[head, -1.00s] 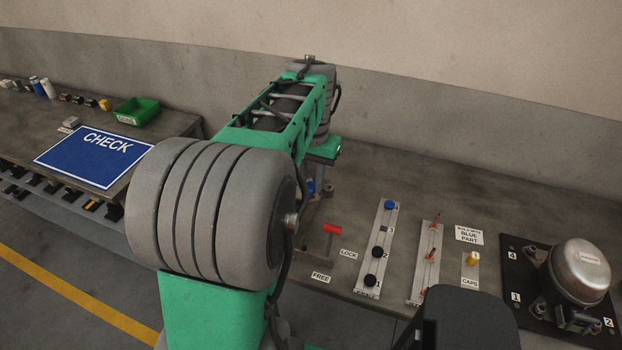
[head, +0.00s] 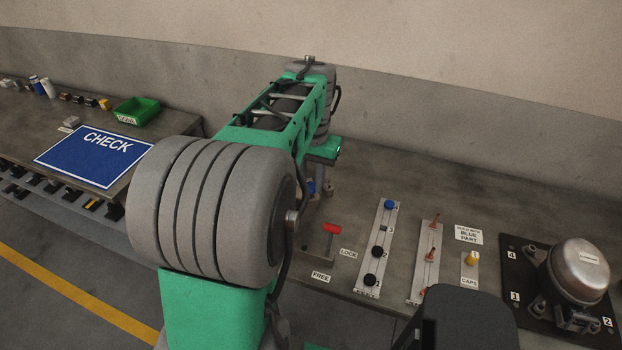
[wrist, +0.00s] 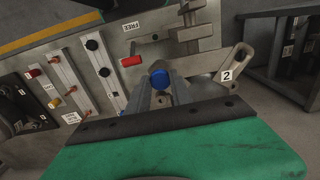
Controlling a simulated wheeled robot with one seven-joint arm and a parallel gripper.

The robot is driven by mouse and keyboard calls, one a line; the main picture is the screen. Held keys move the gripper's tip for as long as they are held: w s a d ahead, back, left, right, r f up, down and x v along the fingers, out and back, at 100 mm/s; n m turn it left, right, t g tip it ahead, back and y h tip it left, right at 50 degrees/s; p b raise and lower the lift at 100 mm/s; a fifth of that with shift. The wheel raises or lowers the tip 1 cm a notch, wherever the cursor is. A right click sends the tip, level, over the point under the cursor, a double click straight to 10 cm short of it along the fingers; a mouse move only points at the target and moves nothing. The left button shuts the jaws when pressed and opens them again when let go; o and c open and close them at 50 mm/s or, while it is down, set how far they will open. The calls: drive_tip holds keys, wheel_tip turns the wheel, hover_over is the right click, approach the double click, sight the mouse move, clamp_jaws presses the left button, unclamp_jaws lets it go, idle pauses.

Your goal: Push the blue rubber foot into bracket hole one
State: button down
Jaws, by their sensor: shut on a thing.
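The blue rubber foot (wrist: 160,79) is between the fingertips of my gripper (wrist: 160,92), which is shut on it. In the head view a bit of blue (head: 311,187) shows low behind my arm, and my arm hides most of the gripper there. In the wrist view the grey metal bracket (wrist: 205,66) lies just beyond the foot, with an arm and open eye at the right by a label "2". Bracket hole one is not visible; the foot and fingers cover that area. I cannot tell whether the foot touches the bracket.
A red-handled lever (head: 332,229) stands beside LOCK and FREE labels. A rail (head: 367,257) holds black feet and another blue foot (head: 389,205). Further right are a rail with orange-red pins (head: 431,253), a yellow cap (head: 472,258) and a compressor (head: 578,271) on a dark plate.

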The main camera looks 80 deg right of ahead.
sight(311, 186)
drive_tip(key=shift+f+b, duration=0.6)
drive_tip(key=shift+f, duration=0.4)
drive_tip(key=c, duration=1.1)
unclamp_jaws()
drive_tip(key=shift+o, duration=0.2)
wheel_tip(311, 186, up, 8)
drive_tip(key=shift+f+b, duration=0.1)
drive_tip(key=shift+b, duration=0.25)
